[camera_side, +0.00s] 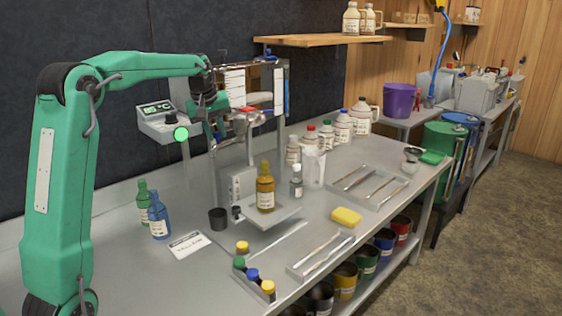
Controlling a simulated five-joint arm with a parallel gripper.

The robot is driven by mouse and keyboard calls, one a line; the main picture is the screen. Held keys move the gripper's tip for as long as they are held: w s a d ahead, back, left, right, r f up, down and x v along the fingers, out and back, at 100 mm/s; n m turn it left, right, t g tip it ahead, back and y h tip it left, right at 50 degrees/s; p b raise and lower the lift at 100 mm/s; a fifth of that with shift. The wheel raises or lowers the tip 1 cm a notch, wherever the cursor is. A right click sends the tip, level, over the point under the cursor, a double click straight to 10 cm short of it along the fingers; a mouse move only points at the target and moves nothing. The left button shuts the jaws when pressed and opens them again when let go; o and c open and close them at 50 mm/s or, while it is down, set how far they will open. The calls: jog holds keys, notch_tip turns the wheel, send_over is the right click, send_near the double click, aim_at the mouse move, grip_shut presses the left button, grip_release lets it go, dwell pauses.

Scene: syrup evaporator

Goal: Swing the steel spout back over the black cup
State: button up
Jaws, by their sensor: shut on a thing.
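The steel spout (229,143) is a thin bright tube on the tall bottling stand, reaching out to the left at mid height. My gripper (217,130) hangs pointing down at the spout's left part and is shut on it; the fingertips are small and partly lost against the stand. The black cup (218,219) stands upright on the steel bench, below the gripper and left of the stand's tray. The exact line from the spout's outlet to the cup cannot be told from this angle.
An amber bottle (265,190) stands on the stand's tray (283,213). A grey display box (158,122) is left of my gripper. A yellow sponge (346,217) is at right.

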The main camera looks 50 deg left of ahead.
jog(key=shift+a, duration=0.45)
jog(key=o, duration=0.6)
jog(key=shift+c, duration=0.2)
jog(key=shift+s+r, duration=0.1)
jog(key=shift+r, duration=0.05)
jog(key=shift+v, duration=2.35)
jog(key=shift+d, duration=0.1)
